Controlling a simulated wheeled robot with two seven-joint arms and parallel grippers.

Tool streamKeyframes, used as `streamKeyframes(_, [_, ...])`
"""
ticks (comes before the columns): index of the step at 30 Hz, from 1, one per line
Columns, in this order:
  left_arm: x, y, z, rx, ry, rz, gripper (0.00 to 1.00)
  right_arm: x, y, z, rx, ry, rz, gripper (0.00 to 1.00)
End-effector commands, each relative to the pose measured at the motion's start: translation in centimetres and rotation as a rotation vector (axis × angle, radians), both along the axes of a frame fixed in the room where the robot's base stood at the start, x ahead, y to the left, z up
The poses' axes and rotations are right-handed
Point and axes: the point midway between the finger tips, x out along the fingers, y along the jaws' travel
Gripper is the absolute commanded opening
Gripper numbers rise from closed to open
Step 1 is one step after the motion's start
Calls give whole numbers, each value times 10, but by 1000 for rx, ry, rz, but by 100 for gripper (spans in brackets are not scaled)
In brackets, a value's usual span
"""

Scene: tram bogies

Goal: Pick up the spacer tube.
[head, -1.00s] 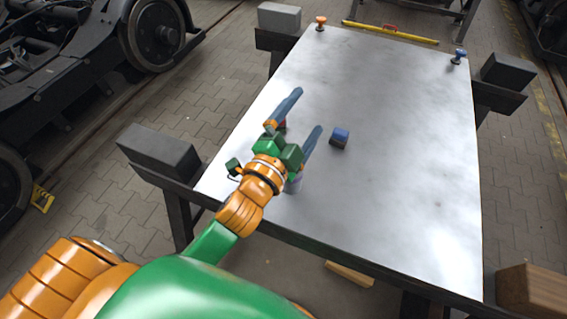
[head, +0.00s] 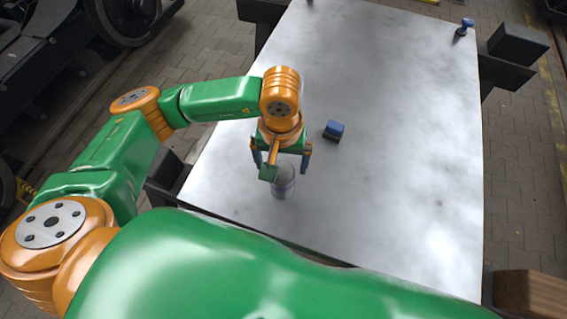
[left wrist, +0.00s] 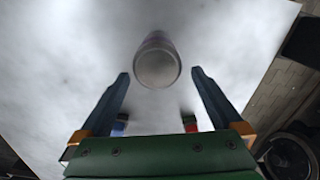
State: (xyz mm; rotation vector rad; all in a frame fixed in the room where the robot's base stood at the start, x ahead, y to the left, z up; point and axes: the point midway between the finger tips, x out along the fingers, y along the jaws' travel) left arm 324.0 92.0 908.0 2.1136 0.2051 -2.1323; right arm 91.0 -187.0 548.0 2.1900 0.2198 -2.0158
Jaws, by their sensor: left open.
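The spacer tube, a grey cylinder (head: 284,184) with a faint purplish band, stands on the metal-topped table near its front left edge. My left gripper (head: 281,168) is open, its fingers pointing toward the tube from the far side. In the left wrist view the tube's round grey end (left wrist: 157,66) shows between and slightly beyond the two blue-grey fingertips (left wrist: 160,76), with a gap on each side. The fingers do not appear to touch it. Part of the tube's top is hidden by the gripper in the head view. My right gripper is out of view.
A small blue and black block (head: 334,131) lies right of the gripper. A blue knob-like piece (head: 464,27) stands at the far right corner of the table (head: 400,200). A wooden block (head: 530,294) is at the lower right.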

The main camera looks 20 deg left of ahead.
Motion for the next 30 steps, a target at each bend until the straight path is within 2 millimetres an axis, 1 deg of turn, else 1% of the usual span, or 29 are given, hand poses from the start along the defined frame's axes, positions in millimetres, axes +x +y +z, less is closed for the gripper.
streamKeyframes(4, [-4, 0, -19, 1, 8, 1, 100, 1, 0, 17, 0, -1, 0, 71])
streamKeyframes(6, [-6, -1, -33, 0, 9, 1, 100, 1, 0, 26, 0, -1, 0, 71])
streamKeyframes(9, [-5, -2, -54, -2, 6, 1, 100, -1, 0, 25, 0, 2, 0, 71])
streamKeyframes(12, [-4, -2, -62, -3, 3, -1, 100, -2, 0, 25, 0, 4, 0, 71])
streamKeyframes(17, [-4, -2, -62, -3, 1, -1, 100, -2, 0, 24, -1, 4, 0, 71])
streamKeyframes(20, [-4, -2, -62, -3, 1, -1, 76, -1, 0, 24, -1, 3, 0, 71])
streamKeyframes(21, [-4, -2, -62, -3, 1, -1, 65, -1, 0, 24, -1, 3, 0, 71])
streamKeyframes(23, [-4, -2, -62, -3, 1, -1, 49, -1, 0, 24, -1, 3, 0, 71])
streamKeyframes(24, [-4, -2, -62, -3, 1, -1, 38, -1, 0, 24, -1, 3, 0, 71])
streamKeyframes(26, [-4, -2, -62, -3, 1, -1, 22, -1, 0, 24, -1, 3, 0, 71])
streamKeyframes(27, [-4, -2, -62, -4, 1, -1, 11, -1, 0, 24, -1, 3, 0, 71])
streamKeyframes(28, [-4, -3, -62, -4, 1, -1, 9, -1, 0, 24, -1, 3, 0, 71])
streamKeyframes(30, [-4, -3, -62, -4, 1, -1, 9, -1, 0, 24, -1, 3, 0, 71])
